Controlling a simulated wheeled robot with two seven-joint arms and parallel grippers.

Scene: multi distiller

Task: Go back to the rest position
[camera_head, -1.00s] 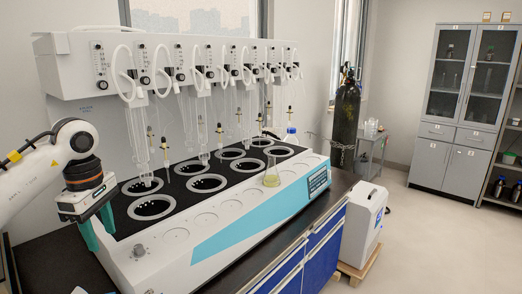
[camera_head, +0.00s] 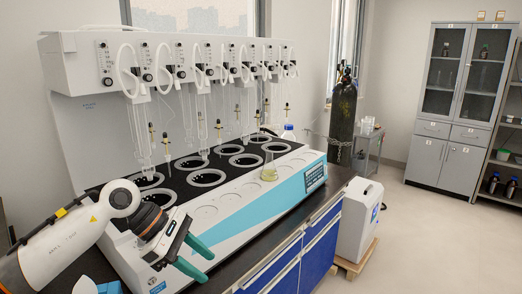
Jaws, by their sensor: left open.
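My left gripper (camera_head: 197,258) is at the lower left of the head view, in front of the near left end of the multi distiller (camera_head: 262,205). Its green fingers are apart with nothing between them. The white distiller has a black top with two rows of round wells and hanging glassware above. A conical flask (camera_head: 269,170) with yellowish liquid stands on the distiller's front ledge, well away from the gripper. My right gripper is not in view.
The distiller stands on a dark bench with blue drawers (camera_head: 319,255). A grey cabinet (camera_head: 457,100) is at the back right. The floor at right is clear.

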